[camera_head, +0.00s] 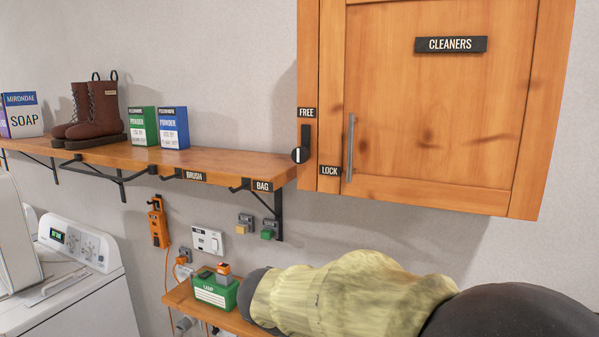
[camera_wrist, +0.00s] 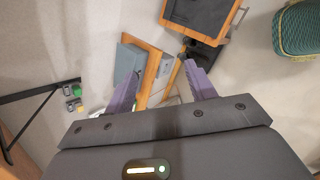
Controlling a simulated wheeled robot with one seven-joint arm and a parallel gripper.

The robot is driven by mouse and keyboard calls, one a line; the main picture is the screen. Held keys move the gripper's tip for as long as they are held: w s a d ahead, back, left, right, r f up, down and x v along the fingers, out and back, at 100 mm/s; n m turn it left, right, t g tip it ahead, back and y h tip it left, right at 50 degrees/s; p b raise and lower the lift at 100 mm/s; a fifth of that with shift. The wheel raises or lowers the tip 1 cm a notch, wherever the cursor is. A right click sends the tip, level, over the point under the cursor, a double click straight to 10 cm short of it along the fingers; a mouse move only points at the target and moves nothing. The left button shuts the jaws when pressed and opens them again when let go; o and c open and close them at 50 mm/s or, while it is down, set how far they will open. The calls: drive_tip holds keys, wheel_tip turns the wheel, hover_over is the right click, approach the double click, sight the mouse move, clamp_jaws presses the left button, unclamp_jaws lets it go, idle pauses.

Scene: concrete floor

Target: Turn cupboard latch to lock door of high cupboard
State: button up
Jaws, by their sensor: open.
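The high cupboard (camera_head: 400,195) is wooden, with a "CLEANERS" sign on its shut-looking door (camera_head: 440,110) and a vertical grey handle (camera_head: 350,148). The black latch (camera_head: 305,135) is on the frame left of the door. Its bar stands upright toward the "FREE" label (camera_head: 306,113), above a round knob (camera_head: 300,155) with a white mark. The "LOCK" label (camera_head: 329,170) is lower right of the knob. My gripper (camera_wrist: 161,88) is open and empty in the wrist view, its purple fingers apart. The latch is not recognisable there. The fingers are not visible in the head view.
A wooden shelf (camera_head: 225,160) with boots (camera_head: 92,115) and boxes ends just left of the cupboard. My sleeved arm crosses the lower right, below the cupboard. A lower shelf holds a green box (camera_head: 215,292). A washing machine (camera_head: 75,265) stands left.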

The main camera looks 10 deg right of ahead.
sight(298, 157)
drive_tip(key=w+a+r+n+t+h, duration=0.1)
drive_tip(key=a+r+n+t+h, duration=0.1)
drive_tip(key=r, duration=0.7)
drive_tip(key=w+a+r+n+t+h, duration=0.1)
drive_tip(key=w+a+r+n+t, duration=0.1)
drive_tip(key=r, duration=0.8)
drive_tip(key=w+a+r+n+t+h, duration=0.1)
drive_tip(key=r+n+t, duration=0.4)
drive_tip(key=r, duration=0.5)
drive_tip(key=a+h, duration=0.1)
drive_tip(key=a, duration=0.1)
drive_tip(key=shift+w+a+h, duration=0.3)
drive_tip(key=shift+a, duration=0.1)
drive_tip(key=p+x, duration=0.7)
drive_tip(key=x, duration=0.9)
drive_tip(key=shift+w+d+r, duration=0.1)
drive_tip(key=shift+w+d, duration=0.35)
drive_tip(key=shift+w, duration=0.2)
drive_tip(key=c, duration=1)
